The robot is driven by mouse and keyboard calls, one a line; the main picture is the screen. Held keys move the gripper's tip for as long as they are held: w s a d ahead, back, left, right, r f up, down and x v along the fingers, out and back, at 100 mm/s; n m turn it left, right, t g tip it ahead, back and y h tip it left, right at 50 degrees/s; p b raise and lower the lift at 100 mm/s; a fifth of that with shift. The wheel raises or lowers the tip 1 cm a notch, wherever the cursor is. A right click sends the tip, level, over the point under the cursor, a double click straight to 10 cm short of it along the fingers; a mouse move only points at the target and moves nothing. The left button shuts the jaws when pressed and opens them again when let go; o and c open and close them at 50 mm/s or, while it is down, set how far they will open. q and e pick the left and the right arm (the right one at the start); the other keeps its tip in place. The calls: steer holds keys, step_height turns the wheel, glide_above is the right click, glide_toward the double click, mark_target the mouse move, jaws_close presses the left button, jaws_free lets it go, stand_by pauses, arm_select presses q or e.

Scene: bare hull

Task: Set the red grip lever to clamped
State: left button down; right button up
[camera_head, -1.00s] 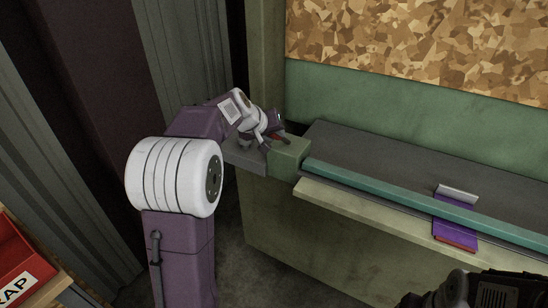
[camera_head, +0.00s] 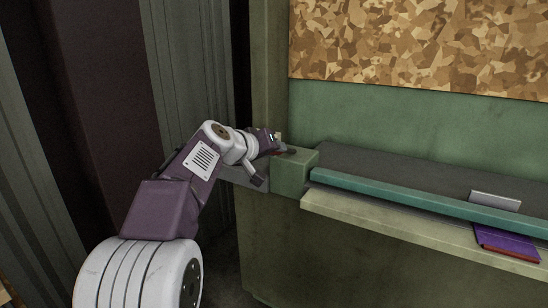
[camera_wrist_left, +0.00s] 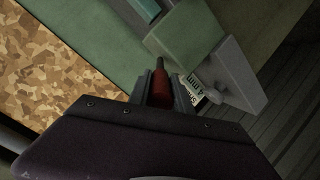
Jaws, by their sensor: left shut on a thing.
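The red grip lever (camera_wrist_left: 160,86) lies between the two fingers of my left gripper (camera_wrist_left: 159,88) in the left wrist view, its dark tip poking out beyond them. My left gripper is shut on it. In the head view my left gripper (camera_head: 277,148) is at the left end of the green bench, by a green block (camera_head: 292,174), and only a sliver of red shows there. The lever's base is hidden by the gripper. My right gripper is not in view.
A long bench with a teal rail (camera_head: 420,197) runs to the right of the block. A purple item (camera_head: 508,241) lies at its front edge, below a grey handle (camera_head: 494,200). A patterned board (camera_head: 420,45) is on the wall. A grey plate with a printed label (camera_wrist_left: 192,92) is beside the lever.

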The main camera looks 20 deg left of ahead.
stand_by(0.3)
arm_select(q)
steer(key=c, duration=1.2)
jaws_free()
steer(key=shift+o, duration=0.2)
steer(key=v, duration=0.9)
